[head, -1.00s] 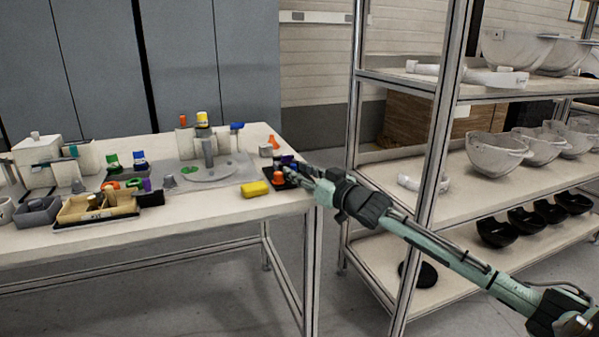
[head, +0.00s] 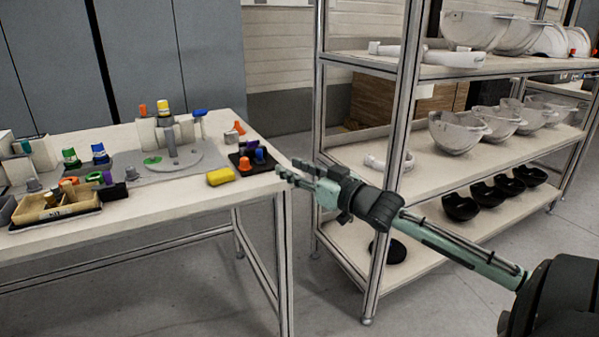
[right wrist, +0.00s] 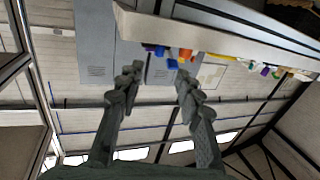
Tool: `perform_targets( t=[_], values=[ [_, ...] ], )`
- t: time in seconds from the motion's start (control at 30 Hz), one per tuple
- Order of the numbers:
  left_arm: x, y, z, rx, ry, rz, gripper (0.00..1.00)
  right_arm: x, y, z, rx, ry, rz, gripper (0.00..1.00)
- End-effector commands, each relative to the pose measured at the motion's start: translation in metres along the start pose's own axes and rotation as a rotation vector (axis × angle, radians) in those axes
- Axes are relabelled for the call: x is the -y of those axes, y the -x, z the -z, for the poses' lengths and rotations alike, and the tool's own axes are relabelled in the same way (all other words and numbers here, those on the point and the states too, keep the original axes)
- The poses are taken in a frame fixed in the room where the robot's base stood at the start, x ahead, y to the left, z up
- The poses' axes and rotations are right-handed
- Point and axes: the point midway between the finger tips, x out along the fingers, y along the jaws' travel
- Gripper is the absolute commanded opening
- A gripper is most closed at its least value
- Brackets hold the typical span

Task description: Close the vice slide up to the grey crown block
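I cannot tell for certain which part is the vice slide or the grey crown block. White blocks with orange and yellow tops (head: 147,131) stand at the table's back, beside a grey upright post (head: 171,143) on a round grey plate (head: 190,158). A blue-topped post (head: 200,122) stands just right of them. More pale blocks (head: 42,152) with a teal part are cut off at the left edge. My right gripper (head: 284,175) is off the table's right edge, apart from these things. In the right wrist view its fingers (right wrist: 157,85) are spread and empty. My left gripper is not in view.
A metal rack (head: 404,100) with helmet shells stands right, close to my right arm. The table's front middle is clear.

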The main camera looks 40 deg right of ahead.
Motion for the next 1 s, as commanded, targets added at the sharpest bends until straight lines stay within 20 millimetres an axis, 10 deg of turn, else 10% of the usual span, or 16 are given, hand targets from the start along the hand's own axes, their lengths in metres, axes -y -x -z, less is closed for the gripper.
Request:
perform_targets(
  t=[1.0],
  values=[
    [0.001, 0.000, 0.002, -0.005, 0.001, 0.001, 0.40, 0.000, 0.018, 0.000, 0.001, 0.000, -0.001, 0.35]
  ],
)
